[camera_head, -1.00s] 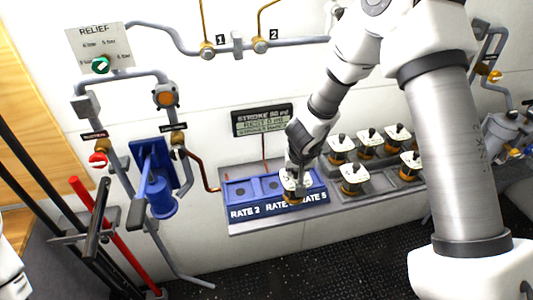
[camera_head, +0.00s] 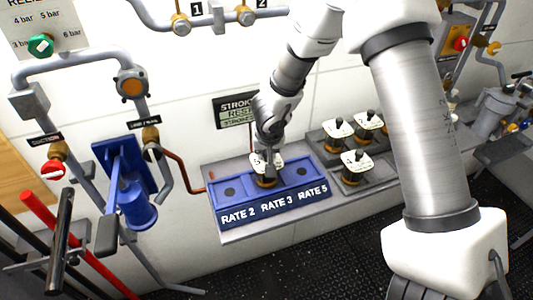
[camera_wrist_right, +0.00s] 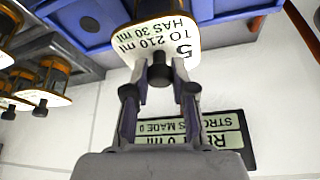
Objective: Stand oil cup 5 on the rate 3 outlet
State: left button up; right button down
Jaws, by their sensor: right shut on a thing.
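Oil cup 5 (camera_head: 265,181) has a pale label plate and an amber body. In the right wrist view its plate (camera_wrist_right: 165,32) reads "5, TO 210 ml, HAS 30 ml". My right gripper (camera_head: 266,155) is shut on the cup's dark top knob; the jaws also show in the wrist view (camera_wrist_right: 160,75). The cup is upright at the middle of the blue outlet block (camera_head: 222,205), above the RATE 3 label (camera_head: 280,203). It hides the rate 3 outlet, and I cannot tell whether it is seated. The rate 2 outlet (camera_head: 230,192) is empty. My left gripper is not in view.
Several other oil cups (camera_head: 356,166) stand on the grey shelf to the right. A counter display (camera_head: 236,110) hangs on the wall behind the block. A copper pipe (camera_head: 185,175) and blue pump (camera_head: 130,190) are at left. My right arm crosses the right side.

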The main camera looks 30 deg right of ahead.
jog(key=c, duration=1)
grip_release()
jog(key=shift+s, duration=0.2)
jog(key=shift+o, duration=0.2)
jog(key=shift+w, duration=0.1)
jog(key=shift+a+r, duration=0.1)
jog(key=shift+r, duration=0.2)
jog(key=p+v, duration=0.6)
jog(key=v, duration=0.5)
jog(key=s+d+f+n+g+h, duration=0.1)
jog(key=s+f+n, duration=0.1)
jog(key=s+f, duration=0.45)
jog(key=s+f+n+g, duration=0.1)
jog(key=s+f, duration=0.3)
jog(key=f, duration=0.5)
jog(key=s+a+f+n+g+y, duration=0.1)
jog(key=s+a+f, duration=0.2)
jog(key=s+f, duration=0.2)
jog(key=s+a+f+n+g+y, duration=0.1)
jog(key=s+a+f, duration=0.3)
jog(key=s, duration=0.5)
notch_tip(320, 180, down, 2)
jog(key=shift+a+f+y, duration=0.1)
jog(key=shift+a+y, duration=0.05)
jog(key=shift+y, duration=0.45)
